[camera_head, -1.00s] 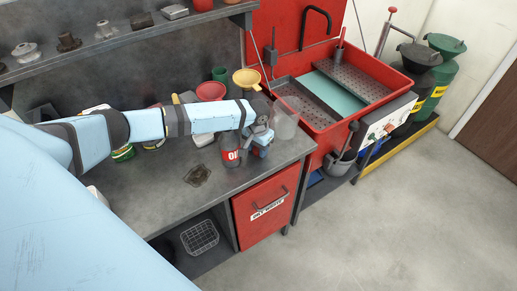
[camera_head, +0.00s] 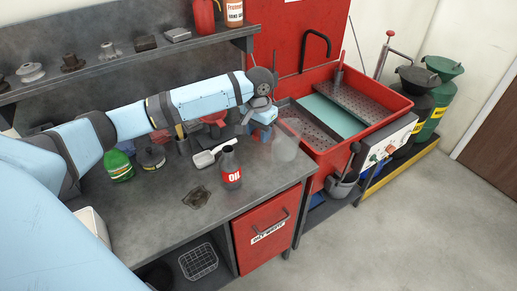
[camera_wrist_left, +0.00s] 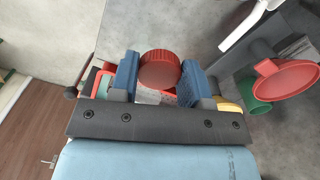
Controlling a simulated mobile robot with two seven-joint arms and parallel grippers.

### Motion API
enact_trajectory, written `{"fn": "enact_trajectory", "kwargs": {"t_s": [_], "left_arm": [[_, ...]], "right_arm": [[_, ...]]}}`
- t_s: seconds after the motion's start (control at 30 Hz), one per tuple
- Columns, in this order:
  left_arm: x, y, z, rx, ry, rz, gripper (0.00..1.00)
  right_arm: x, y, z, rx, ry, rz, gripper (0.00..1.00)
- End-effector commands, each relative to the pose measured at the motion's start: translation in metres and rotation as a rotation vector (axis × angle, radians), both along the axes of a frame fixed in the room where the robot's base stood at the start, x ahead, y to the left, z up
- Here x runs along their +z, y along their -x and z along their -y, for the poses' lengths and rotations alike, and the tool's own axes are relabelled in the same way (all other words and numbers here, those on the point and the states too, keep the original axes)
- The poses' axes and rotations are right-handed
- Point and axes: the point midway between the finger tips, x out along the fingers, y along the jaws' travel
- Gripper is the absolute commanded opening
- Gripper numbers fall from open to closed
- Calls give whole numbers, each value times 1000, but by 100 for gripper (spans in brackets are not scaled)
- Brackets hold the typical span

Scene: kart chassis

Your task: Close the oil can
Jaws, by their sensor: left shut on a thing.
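The oil can (camera_head: 231,172) is a dark grey bottle with a red OIL label. It stands upright on the workbench (camera_head: 160,212) near the front edge. Its neck shows dark, with no red cap on it. My left gripper (camera_head: 264,114) is above the bench, behind and to the right of the can, apart from it. In the left wrist view, the blue fingers are shut on a round, ribbed red cap (camera_wrist_left: 159,70). The cap is hard to make out in the head view. My right gripper is not in view.
A clear container (camera_head: 286,142) stands at the bench's right end. A white scoop-like item (camera_head: 209,155) lies behind the can. A green bottle (camera_head: 120,167) and dark tin (camera_head: 151,156) stand left. The red wash basin (camera_head: 385,112) is at right. The bench front is mostly clear.

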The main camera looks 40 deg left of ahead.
Motion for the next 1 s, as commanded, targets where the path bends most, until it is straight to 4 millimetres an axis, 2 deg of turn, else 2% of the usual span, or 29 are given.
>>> {"fn": "enact_trajectory", "kwargs": {"t_s": [0.1,0.23,0.73,0.87,1.0], "left_arm": [[17,-1,0,0,0,3,22],[27,0,0,-1,0,0,22],[29,2,4,-1,0,0,22],[23,21,31,2,-5,-2,22],[16,58,78,13,-7,-3,22]], "right_arm": [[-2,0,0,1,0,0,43],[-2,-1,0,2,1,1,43],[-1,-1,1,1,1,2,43],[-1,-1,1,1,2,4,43],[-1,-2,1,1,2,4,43]]}}
